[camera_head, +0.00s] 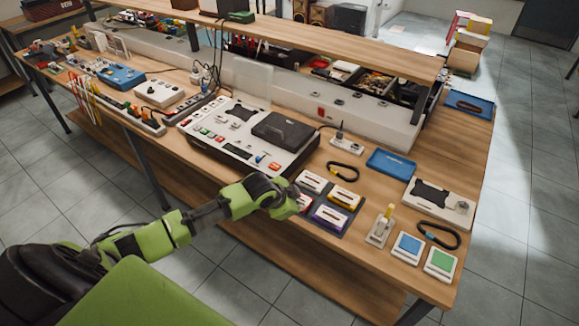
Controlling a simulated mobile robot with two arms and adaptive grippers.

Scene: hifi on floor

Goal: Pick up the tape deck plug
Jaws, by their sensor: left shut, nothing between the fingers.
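A flat console (217,136) with a black lid (284,131), which looks like the tape deck, lies on the middle of the workbench. A dark cable runs from its right side to a small dark plug (339,131), which stands upright in a white socket block (346,145). My left gripper (303,203) is shut and empty, at the front edge of the bench by the cassette tray. It is in front of the console and apart from the plug. My green arm covers part of the tray's left side. My right gripper is not in view.
Several cassettes lie on a dark tray (350,226). Black cable loops (343,171), a blue tray (390,164), a small upright device (381,228) and blue and green pads (440,262) lie to the right. A long white trunking (335,103) and raised shelf (330,49) run behind the plug.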

